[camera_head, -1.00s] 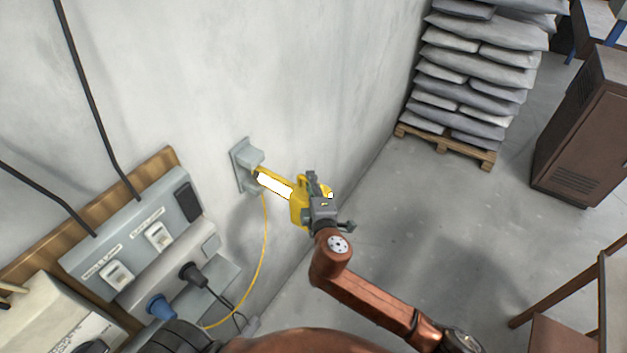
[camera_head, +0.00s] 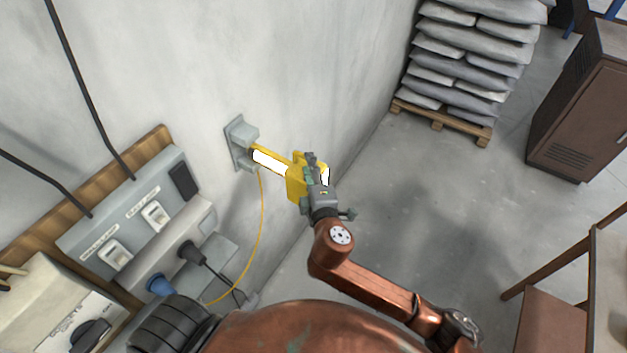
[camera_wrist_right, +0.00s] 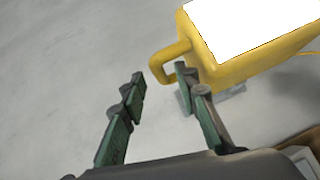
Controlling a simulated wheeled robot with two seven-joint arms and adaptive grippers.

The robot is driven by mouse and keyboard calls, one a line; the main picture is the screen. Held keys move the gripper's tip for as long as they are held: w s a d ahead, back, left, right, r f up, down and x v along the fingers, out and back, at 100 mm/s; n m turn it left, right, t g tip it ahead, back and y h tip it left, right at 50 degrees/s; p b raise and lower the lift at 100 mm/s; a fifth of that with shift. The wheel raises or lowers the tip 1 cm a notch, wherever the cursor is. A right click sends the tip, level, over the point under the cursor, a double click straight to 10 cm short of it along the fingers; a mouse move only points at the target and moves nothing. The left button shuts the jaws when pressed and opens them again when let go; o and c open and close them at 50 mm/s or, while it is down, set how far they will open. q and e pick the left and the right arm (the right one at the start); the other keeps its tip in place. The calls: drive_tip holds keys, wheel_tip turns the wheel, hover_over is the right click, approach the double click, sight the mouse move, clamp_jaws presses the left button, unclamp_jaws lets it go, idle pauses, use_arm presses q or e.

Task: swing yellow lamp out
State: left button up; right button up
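The yellow lamp (camera_head: 299,180) has a bright white face and sits on a yellow arm from a grey wall bracket (camera_head: 240,143). It also shows large at the top right of the right wrist view (camera_wrist_right: 250,62), with a yellow loop handle (camera_wrist_right: 160,67) on its near side. My right gripper (camera_wrist_right: 158,78) is open, its two green-grey fingers apart. One fingertip overlaps the handle's opening; I cannot tell whether it is inside the loop. The other finger is left of the handle. In the head view my right gripper (camera_head: 315,172) covers part of the lamp. My left gripper is not in view.
A yellow cable (camera_head: 262,230) hangs from the lamp's bracket. Grey socket boxes (camera_head: 135,220) on a wooden board are lower left on the wall. Sacks on a pallet (camera_head: 440,121), a brown cabinet (camera_head: 580,120) and a wooden frame (camera_head: 560,260) stand right. The floor between is clear.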

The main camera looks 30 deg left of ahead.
drive_tip(key=v, duration=0.7)
drive_tip(key=shift+s+d, duration=0.25)
drive_tip(key=shift+s, duration=0.05)
